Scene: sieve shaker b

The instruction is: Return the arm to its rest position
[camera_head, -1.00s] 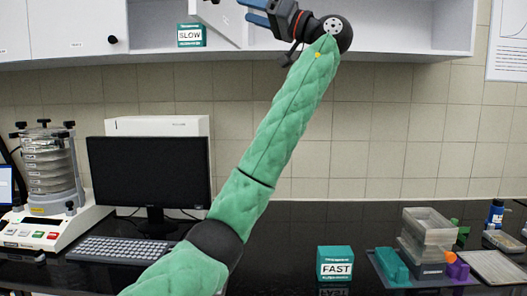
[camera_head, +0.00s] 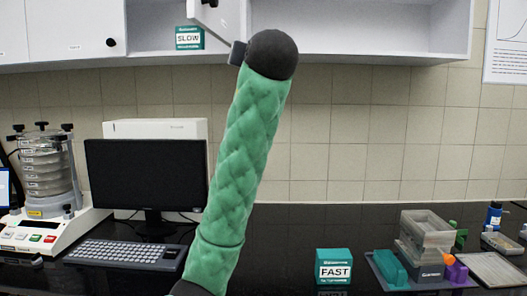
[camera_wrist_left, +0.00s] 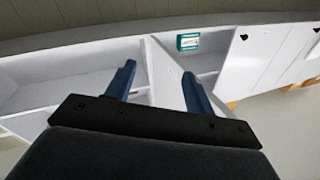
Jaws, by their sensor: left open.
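My left arm, in a green quilted cover, rises through the middle of the head view. Its gripper is hidden in that view behind the black joint at the top. In the left wrist view my left gripper (camera_wrist_left: 157,88) is open and empty, its two blue fingers well apart. Beyond the fingers are the open wall cabinet and a teal SLOW box on its shelf (camera_wrist_left: 188,42). The SLOW box also shows in the head view (camera_head: 189,38). My right gripper is in neither view.
A sieve shaker (camera_head: 48,175) stands at the left beside a monitor (camera_head: 147,175) and keyboard (camera_head: 122,252). A teal FAST box (camera_head: 334,266) stands on the black bench. A cabinet door (camera_head: 215,18) hangs open above.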

